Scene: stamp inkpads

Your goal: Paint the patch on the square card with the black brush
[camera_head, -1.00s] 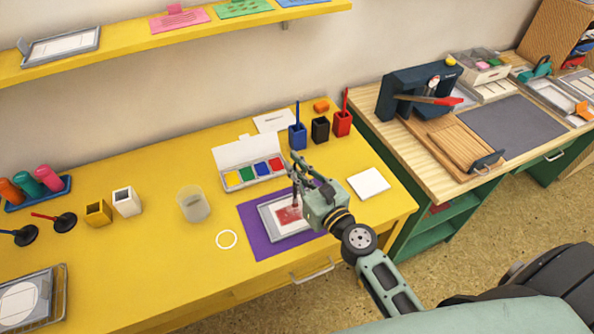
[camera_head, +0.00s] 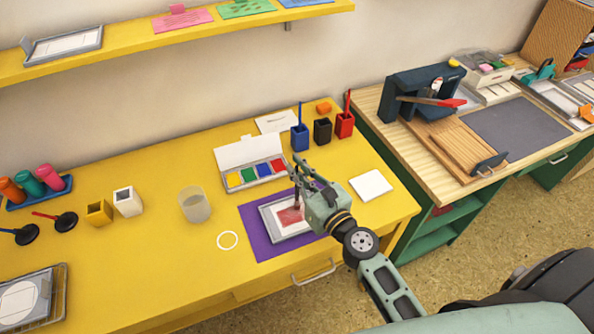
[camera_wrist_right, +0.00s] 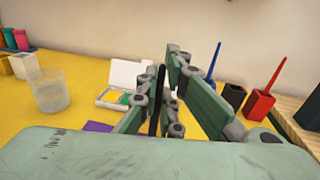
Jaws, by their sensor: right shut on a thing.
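My right gripper (camera_head: 302,178) is shut on the black brush, held upright over the square card. In the right wrist view the black brush (camera_wrist_right: 155,100) stands as a thin dark stick between the fingers (camera_wrist_right: 163,95). The brush's lower end is at the patch in the head view. The square card (camera_head: 272,225) lies in a grey frame on a purple mat (camera_head: 260,248). Its patch (camera_head: 289,216) shows red paint. The open paint box (camera_head: 234,180) with yellow, green, blue and red pads lies behind the card. My left gripper is not in view.
Blue (camera_head: 300,138), black (camera_head: 322,131) and red (camera_head: 345,125) holders stand at the back; the blue and red ones hold brushes. A clear cup (camera_head: 194,206) and white ring (camera_head: 227,240) are left of the mat. A white tile (camera_head: 371,185) lies to the right.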

